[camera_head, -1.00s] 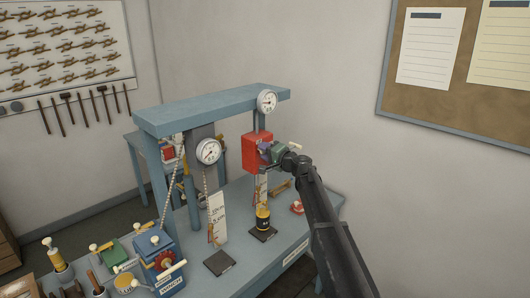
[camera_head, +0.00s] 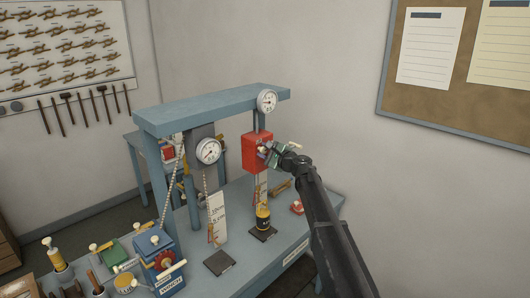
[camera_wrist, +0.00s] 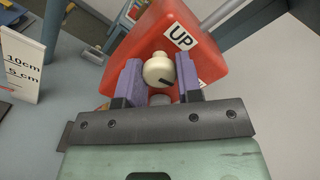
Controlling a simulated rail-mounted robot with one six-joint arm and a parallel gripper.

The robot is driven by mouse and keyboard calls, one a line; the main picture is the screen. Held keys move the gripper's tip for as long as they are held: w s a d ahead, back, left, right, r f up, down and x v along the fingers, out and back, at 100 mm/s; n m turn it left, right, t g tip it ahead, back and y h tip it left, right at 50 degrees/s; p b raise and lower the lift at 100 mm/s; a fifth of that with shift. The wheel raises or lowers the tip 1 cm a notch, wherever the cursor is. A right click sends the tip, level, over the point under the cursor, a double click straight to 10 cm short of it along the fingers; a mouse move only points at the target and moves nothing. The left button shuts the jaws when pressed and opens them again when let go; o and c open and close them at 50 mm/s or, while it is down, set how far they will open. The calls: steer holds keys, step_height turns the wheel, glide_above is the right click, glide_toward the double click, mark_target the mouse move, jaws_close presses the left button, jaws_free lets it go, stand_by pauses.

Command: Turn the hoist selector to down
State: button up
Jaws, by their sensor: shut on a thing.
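The red hoist box (camera_head: 250,160) hangs under the blue frame and also fills the top of the wrist view (camera_wrist: 150,27). It carries a white "UP" label (camera_wrist: 181,37); no down label is visible. The cream selector knob (camera_wrist: 157,66) with a dark mark is on the face of the box. My gripper (camera_wrist: 160,82) has its two purple fingers on either side of the knob and is shut on it. In the head view my gripper (camera_head: 267,151) is at the right face of the red box.
A blue winch (camera_head: 160,262) is at the front left. A wall bounds the bench behind.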

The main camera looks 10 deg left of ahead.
steer(key=shift+m, duration=0.6)
steer(key=o, duration=0.9)
steer(key=shift+o, duration=0.2)
steer(key=v, duration=1.1)
steer(key=shift+a, duration=0.1)
